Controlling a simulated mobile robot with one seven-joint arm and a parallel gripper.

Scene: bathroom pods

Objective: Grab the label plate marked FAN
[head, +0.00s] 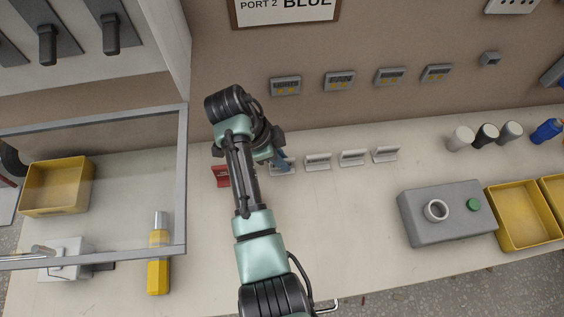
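My gripper (277,158) is low over the counter, at the left end of a row of small pale plates or holders. My own arm hides most of its fingers, so whether they are open or shut is unclear. A small pale piece (284,170) lies right at the gripper, and contact cannot be told. To its right stand three similar pale pieces, the first (318,161), the second (354,157) and the third (386,154). A red piece (220,176) stands left of my arm. No marking FAN is legible on any of these counter pieces.
Several grey panels with small labels are on the wall, one (340,80) above the pale pieces. A grey box (440,212) with a green button, a yellow bin (523,240) and cylinders stand right. A transparent framed panel (182,180) and yellow bottle (158,275) are left.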

